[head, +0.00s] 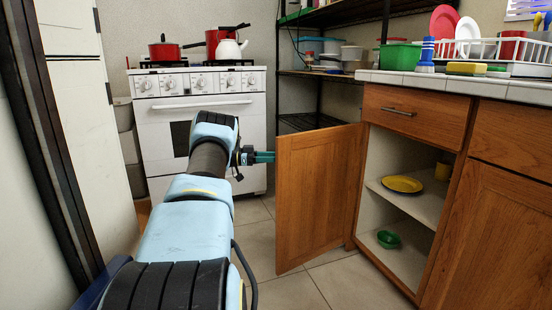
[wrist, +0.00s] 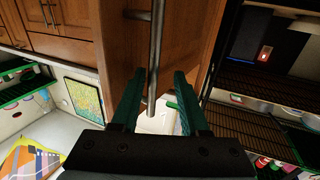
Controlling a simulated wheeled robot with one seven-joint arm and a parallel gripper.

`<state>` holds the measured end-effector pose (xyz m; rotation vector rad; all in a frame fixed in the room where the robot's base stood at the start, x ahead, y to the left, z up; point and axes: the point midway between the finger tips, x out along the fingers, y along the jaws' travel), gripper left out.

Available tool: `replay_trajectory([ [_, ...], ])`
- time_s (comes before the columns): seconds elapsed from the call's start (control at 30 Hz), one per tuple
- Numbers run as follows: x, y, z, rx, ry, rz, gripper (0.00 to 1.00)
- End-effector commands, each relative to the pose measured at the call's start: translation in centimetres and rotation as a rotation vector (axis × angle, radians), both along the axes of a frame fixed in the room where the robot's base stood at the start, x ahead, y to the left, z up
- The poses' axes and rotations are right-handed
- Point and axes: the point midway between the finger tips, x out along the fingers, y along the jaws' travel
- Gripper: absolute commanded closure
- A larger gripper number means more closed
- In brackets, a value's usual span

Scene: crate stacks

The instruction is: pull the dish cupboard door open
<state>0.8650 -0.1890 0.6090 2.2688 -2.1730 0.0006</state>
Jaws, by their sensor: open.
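The wooden dish cupboard door (head: 318,195) stands swung wide open, out from the cabinet. Its metal bar handle (wrist: 156,50) shows in the wrist view; the door hides it in the head view. My gripper (head: 264,157) is at the door's left edge, on its outer side. In the wrist view its two green fingers (wrist: 160,72) are apart, and the lower part of the bar appears in the gap between them. Nothing shows as gripped; I cannot tell whether a finger touches the bar. The open cupboard (head: 361,210) shows a yellow plate (head: 401,184) and a green bowl (head: 388,239).
A white stove (head: 225,110) with red pots stands behind my arm. A counter (head: 450,84) with a dish rack (head: 500,52) runs above the cupboard. A dark shelf rack (head: 300,122) stands behind the door. Tiled floor (head: 290,290) is clear in front.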

Motion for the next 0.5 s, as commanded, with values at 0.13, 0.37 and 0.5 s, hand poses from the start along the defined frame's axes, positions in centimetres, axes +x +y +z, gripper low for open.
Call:
replay_trajectory([
  [0.13,0.0,1.0,0.0,0.001,0.0,0.002,0.55],
  [0.37,-0.2,5.5,0.0,0.001,-0.001,0.003,0.55],
  [0.5,-0.4,8.5,0.0,0.0,-0.001,0.002,0.55],
])
